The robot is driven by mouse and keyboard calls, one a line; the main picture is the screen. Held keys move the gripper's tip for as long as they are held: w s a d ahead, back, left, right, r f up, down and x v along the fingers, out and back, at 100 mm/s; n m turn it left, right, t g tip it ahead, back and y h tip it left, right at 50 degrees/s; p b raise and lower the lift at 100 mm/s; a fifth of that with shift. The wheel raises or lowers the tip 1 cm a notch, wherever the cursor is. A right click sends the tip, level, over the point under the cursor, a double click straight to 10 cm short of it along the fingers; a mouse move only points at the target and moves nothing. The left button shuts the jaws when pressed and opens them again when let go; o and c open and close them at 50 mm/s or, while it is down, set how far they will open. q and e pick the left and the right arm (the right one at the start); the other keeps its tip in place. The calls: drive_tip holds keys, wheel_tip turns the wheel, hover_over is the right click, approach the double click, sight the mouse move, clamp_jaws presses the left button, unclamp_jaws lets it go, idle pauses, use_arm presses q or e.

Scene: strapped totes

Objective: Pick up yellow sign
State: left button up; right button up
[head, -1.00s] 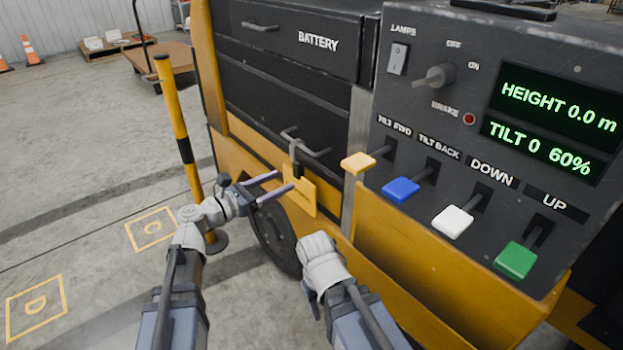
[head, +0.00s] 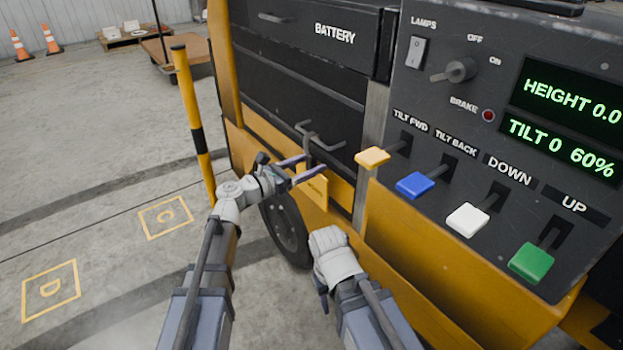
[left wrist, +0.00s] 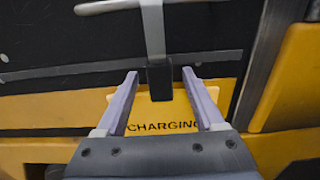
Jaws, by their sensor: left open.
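The yellow sign (head: 314,188) hangs by a dark strap from the grey drawer handle (head: 322,142) on the machine's side. In the left wrist view the sign (left wrist: 165,108) reads "CHARGING", and its dark strap (left wrist: 160,82) shows between my fingertips. My left gripper (head: 307,165) is open at the sign's upper part, with its purple fingers (left wrist: 160,74) apart and nothing clamped. Part of the sign is hidden behind the fingers and gripper body. My right gripper (head: 322,294) is low in front of the machine, its fingers mostly hidden behind the wrist.
A control panel with yellow (head: 372,157), blue (head: 415,185), white (head: 467,219) and green (head: 531,263) levers stands to the right. A yellow-black post (head: 190,110) stands left of the machine. Floor squares C (head: 166,216) and D (head: 50,289) lie on clear floor.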

use_arm(q)
drive_tip(key=shift+w+d, duration=0.35)
drive_tip(key=shift+d, duration=0.25)
drive_tip(key=shift+c, duration=0.2)
clamp_jaws()
